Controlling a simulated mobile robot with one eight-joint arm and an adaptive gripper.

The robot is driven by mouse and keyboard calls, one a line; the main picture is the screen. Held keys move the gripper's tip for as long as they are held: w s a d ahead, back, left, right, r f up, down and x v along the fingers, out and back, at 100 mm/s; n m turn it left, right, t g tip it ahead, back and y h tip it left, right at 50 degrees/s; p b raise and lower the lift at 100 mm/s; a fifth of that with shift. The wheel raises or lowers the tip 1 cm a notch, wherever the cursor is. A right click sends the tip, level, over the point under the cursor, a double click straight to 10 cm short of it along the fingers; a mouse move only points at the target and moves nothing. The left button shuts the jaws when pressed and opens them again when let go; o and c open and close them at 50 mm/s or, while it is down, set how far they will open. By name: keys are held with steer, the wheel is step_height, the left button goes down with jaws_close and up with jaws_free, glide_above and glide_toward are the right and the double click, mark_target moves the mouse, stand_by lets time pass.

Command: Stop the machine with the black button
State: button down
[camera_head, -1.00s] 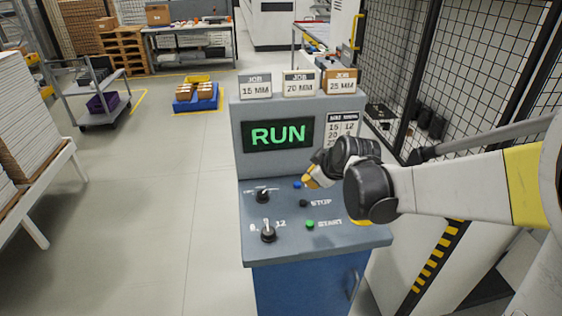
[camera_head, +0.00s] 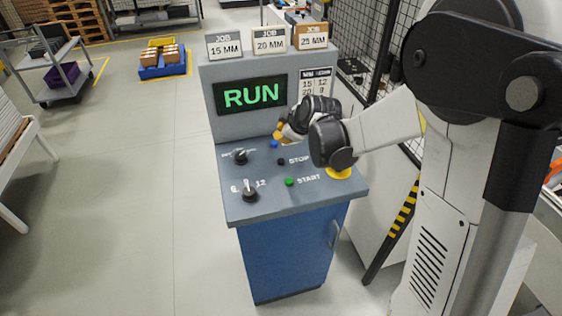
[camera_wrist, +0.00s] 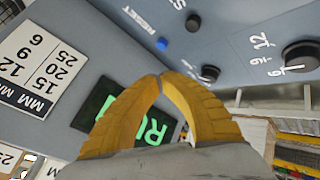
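The black button (camera_head: 281,161), beside the STOP label, is on the sloped top of the grey-and-blue console (camera_head: 285,240). It also shows near the top of the wrist view (camera_wrist: 193,22). The console screen (camera_head: 250,95) reads RUN in green. My gripper (camera_head: 279,138) is above the panel near the blue button (camera_head: 274,143), apart from the black button. In the wrist view, its yellow fingertips (camera_wrist: 161,77) meet with nothing between them. The green START button (camera_head: 290,182) is in front of the black one.
Two black selector knobs (camera_head: 240,157) (camera_head: 249,192) are left of the buttons. A yellow ring (camera_head: 340,173) on the panel's right is partly hidden by my wrist. Three job cards (camera_head: 270,42) stand on the console. A mesh fence (camera_head: 355,40) is behind; open floor is left.

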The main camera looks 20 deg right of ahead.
mark_target(281, 159)
step_height(281, 159, down, 8)
steer(key=b, duration=0.5)
steer(key=shift+r+b, duration=0.1)
steer(key=shift+b, duration=0.2)
stand_by(0.9)
steer(key=shift+f+b, duration=0.4)
steer(key=shift+b, duration=0.05)
steer(key=shift+f+b, duration=0.45)
stand_by(0.5)
stand_by(0.4)
steer(key=shift+r+p, duration=0.65)
steer(key=shift+r, duration=0.25)
steer(key=shift+r, duration=0.1)
steer(key=shift+r+p, duration=1.8)
steer(key=shift+r, duration=0.6)
